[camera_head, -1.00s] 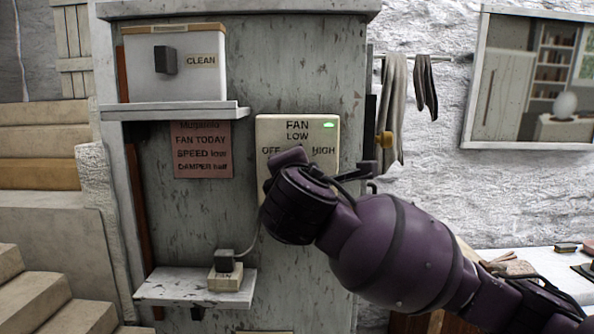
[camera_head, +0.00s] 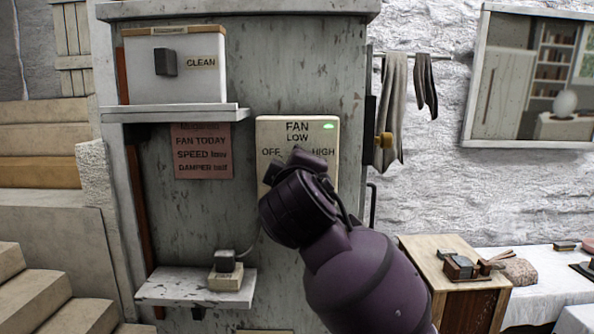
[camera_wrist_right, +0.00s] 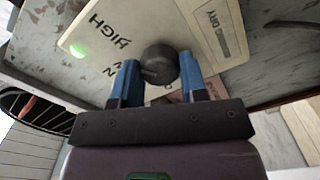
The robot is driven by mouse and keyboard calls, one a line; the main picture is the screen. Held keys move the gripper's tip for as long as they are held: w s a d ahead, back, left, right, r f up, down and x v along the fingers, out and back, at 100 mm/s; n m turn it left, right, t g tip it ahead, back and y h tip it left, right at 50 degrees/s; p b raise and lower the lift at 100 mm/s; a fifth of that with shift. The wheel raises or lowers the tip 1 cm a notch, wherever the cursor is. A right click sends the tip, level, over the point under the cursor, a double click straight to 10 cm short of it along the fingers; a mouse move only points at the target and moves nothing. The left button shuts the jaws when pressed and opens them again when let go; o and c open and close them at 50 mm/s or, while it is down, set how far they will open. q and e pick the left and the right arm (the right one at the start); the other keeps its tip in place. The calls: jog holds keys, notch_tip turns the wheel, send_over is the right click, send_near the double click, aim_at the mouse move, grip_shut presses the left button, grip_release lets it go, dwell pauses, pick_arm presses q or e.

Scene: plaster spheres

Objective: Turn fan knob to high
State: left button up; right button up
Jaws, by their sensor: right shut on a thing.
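The cream fan panel (camera_head: 297,122) is on the grey cabinet front, marked OFF, LOW and HIGH. Its green light (camera_head: 328,126) is lit. The dark round fan knob (camera_wrist_right: 158,65) shows in the right wrist view between the two blue fingers of my right gripper (camera_wrist_right: 157,76), which is shut on it. In the head view my purple right wrist hides the knob and the fingertips. I cannot tell which mark the knob points to. The panel's HIGH lettering shows at the upper left in the wrist view. My left gripper is not in view.
A reddish note (camera_head: 202,150) left of the panel reads FAN TODAY, with a speed word seemingly "low". A CLEAN box (camera_head: 140,85) sits on the upper shelf. A small FAN box (camera_head: 226,278) with a plug sits on the lower shelf (camera_head: 180,290).

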jog(key=shift+m, duration=0.6)
jog(key=o, duration=0.9)
jog(key=shift+s, duration=0.1)
jog(key=s+b, duration=0.1)
jog(key=s, duration=0.9)
jog(key=shift+s, duration=0.35)
